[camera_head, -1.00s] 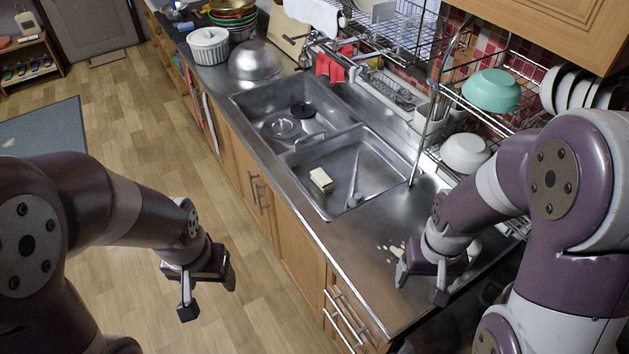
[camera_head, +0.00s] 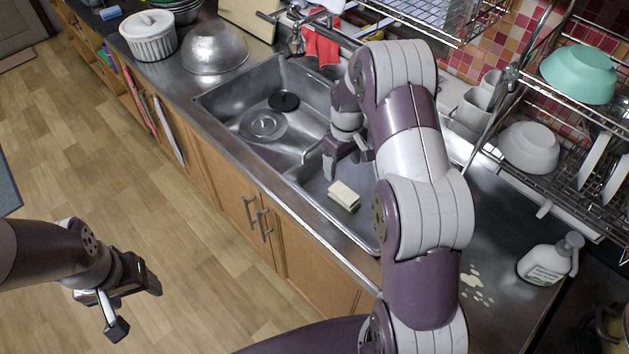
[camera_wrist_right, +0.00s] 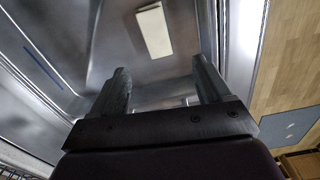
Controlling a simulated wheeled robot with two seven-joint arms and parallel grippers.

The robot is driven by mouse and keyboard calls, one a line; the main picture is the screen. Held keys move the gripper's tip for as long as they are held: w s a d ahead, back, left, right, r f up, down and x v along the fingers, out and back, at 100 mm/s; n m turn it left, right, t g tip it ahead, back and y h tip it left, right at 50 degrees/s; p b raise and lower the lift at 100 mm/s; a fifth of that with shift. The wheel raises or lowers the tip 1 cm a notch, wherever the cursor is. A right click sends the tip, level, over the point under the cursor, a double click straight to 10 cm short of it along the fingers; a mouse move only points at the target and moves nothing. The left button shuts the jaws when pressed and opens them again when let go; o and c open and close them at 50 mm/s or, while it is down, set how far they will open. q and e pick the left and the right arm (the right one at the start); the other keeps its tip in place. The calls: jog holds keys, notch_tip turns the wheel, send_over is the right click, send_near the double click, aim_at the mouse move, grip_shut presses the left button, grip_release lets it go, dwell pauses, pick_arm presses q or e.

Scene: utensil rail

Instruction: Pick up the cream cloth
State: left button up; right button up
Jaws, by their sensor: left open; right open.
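The cream cloth (camera_head: 343,196), a small folded block, lies on the floor of the near sink basin (camera_head: 310,180). In the right wrist view the cloth (camera_wrist_right: 154,30) appears beyond the fingertips, apart from them. My right gripper (camera_head: 347,160) is open and empty over the sink, just behind the cloth in the head view. It also shows in the right wrist view (camera_wrist_right: 160,72), with nothing between its fingers. My left gripper (camera_head: 133,305) is open and empty over the wooden floor, left of the counter. My right arm hides part of the near basin.
A soap bottle (camera_head: 549,262) stands on the counter at right. A dish rack with a white bowl (camera_head: 529,147) and a teal bowl (camera_head: 579,74) is behind. A metal bowl (camera_head: 215,47) sits beyond the sink.

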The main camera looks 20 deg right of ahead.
jog(key=p, duration=0.1)
send_over(346, 193)
jog(key=s, duration=0.2)
jog(key=f, duration=0.4)
jog(key=shift+w+a, duration=0.25)
jog(key=shift+a, duration=0.05)
jog(key=f, duration=0.2)
jog(key=w+f, duration=0.1)
jog(key=f, duration=0.1)
jog(key=shift+w+a+p, duration=0.15)
jog(key=shift+p, duration=0.25)
jog(key=f, duration=0.2)
jog(key=f+p, duration=0.1)
jog(key=f, duration=0.1)
jog(key=shift+d, duration=0.35)
jog(key=shift+w+f, duration=0.15)
jog(key=shift+f, duration=0.15)
pick_arm(q)
jog(key=r, duration=0.1)
jog(key=s+r, duration=0.1)
jog(key=r, duration=0.1)
jog(key=shift+s+d+r, duration=0.1)
jog(key=shift+s+d, duration=0.1)
jog(key=shift+d, duration=0.1)
pick_arm(e)
jog(key=shift+r, duration=0.1)
jog(key=c, duration=1)
